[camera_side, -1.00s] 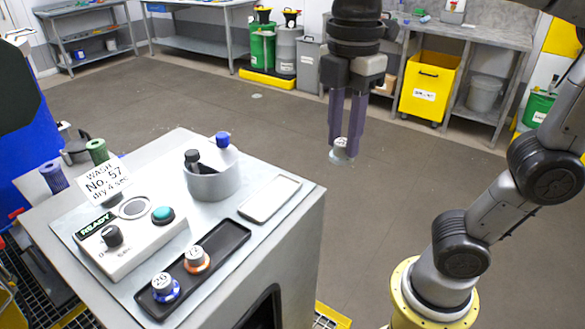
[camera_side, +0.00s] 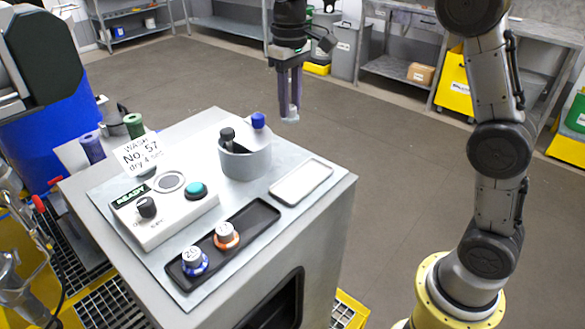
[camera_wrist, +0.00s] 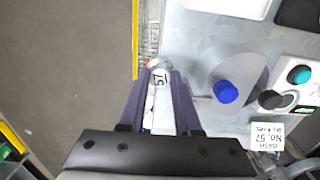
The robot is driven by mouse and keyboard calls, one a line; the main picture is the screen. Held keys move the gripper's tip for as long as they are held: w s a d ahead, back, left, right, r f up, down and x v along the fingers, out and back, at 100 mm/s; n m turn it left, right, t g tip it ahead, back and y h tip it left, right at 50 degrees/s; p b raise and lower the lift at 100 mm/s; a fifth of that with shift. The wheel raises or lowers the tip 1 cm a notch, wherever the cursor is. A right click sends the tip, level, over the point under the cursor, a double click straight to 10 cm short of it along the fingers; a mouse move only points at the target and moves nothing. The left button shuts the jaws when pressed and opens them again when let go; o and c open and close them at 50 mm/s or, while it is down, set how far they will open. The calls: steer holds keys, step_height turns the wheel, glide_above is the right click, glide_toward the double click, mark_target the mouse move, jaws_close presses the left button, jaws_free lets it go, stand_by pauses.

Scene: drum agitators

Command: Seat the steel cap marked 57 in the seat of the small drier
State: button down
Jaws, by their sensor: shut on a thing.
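My gripper (camera_side: 289,108) is shut on the steel cap marked 57 (camera_wrist: 160,78), which sits between the purple fingertips with its number facing the wrist camera. In the side view the gripper points down beyond the bench's back right edge, behind the grey cup. The small drier looks to be the white box (camera_side: 165,215) with a READY display, a black knob and a teal button (camera_side: 196,190). A round ring (camera_side: 169,181) on its top looks like the seat, and no cap shows in it. The gripper is well apart from it.
A grey cup (camera_side: 245,163) holds black-topped and blue-topped tools. A black tray (camera_side: 255,222) holds caps marked 20 (camera_side: 192,257) and perhaps 12 (camera_side: 225,232). A white tray (camera_side: 302,180) is empty. A card (camera_side: 140,152) reads WASH No. 57, dry 4 sec.

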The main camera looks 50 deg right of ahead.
steer(key=w+a+r+n, duration=0.1)
steer(key=w+a, duration=0.1)
steer(key=a, duration=0.1)
steer(key=w+a+n, duration=0.1)
steer(key=w+a, duration=0.1)
steer(key=a, duration=0.2)
steer(key=w+a+r, duration=0.1)
steer(key=w+a, duration=0.1)
steer(key=a, duration=0.1)
steer(key=shift+w+a+r+n, duration=0.15)
steer(key=shift+a+r+n, duration=0.05)
steer(key=shift+r+n, duration=0.2)
steer(key=a+n, duration=0.1)
steer(key=a, duration=0.4)
steer(key=a+n, duration=0.1)
steer(key=a, duration=0.4)
steer(key=a+f+n, duration=0.1)
steer(key=a, duration=0.4)
steer(key=shift+s+a, duration=0.25)
steer(key=shift+a, duration=0.05)
steer(key=shift+s+a+f, duration=0.15)
steer(key=shift+a, duration=0.3)
steer(key=shift+f, duration=1.65)
steer(key=shift+f, duration=0.45)
steer(key=c, duration=0.5)
jaws_free()
